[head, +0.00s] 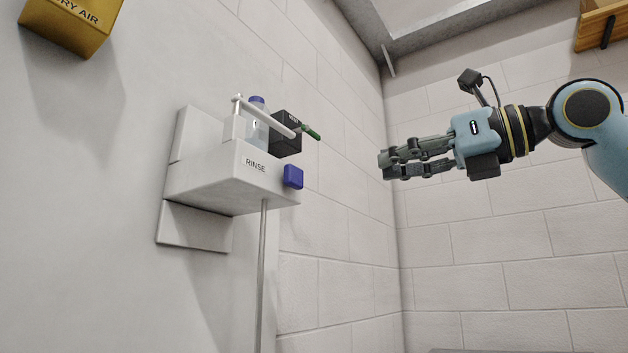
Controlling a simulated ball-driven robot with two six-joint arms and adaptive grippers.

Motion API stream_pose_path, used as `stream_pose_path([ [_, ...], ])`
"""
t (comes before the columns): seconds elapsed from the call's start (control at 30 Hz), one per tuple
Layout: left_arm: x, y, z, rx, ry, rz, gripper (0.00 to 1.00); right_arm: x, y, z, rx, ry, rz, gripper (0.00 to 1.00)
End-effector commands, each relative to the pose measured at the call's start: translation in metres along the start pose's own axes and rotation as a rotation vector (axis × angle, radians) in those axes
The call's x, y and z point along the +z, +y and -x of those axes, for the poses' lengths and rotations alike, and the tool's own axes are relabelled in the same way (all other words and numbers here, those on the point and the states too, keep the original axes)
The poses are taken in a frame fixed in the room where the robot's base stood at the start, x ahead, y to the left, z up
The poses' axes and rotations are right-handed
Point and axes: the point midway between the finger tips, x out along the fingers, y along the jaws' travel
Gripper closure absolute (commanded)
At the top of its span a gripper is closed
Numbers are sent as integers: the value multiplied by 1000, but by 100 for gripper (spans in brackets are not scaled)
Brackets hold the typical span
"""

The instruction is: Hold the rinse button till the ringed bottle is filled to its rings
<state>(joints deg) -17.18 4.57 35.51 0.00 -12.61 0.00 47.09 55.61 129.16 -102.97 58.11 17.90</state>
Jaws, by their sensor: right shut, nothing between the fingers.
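A white dispenser marked RINSE (232,176) is fixed to the wall on the left of the head view. Its blue button (293,177) sits at the right end of its front. A clear bottle with a blue cap (257,102) stands on the dispenser, partly hidden by a white bar; I cannot make out rings or a fill level. My right gripper (382,163) is shut and empty, in the air to the right of the button and apart from it. My left gripper is not in view.
A thin pipe (263,270) runs down below the dispenser. A yellow box marked DRY AIR (72,22) hangs upper left. The space between gripper and button is clear.

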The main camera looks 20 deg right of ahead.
Motion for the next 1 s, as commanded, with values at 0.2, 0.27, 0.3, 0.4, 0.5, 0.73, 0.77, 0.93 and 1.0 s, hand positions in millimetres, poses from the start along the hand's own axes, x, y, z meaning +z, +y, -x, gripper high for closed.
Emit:
stream_pose_path([
  [0.2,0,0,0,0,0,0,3,10,4,5,-9,-14,33,100],
  [0.27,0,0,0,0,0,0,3,10,3,5,-9,-14,32,100],
  [0.3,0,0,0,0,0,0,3,10,3,5,-9,-14,31,100],
  [0.4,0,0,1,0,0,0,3,10,3,4,-8,-14,30,100],
  [0.5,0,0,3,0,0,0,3,11,3,2,-6,-15,29,100],
  [0.73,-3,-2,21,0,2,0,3,14,5,-19,-1,-17,25,100],
  [0.77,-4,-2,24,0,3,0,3,15,5,-22,-1,-17,24,100],
  [0.93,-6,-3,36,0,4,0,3,15,5,-46,-1,-17,22,100],
  [1.0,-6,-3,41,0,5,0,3,15,4,-57,-2,-18,22,100],
])
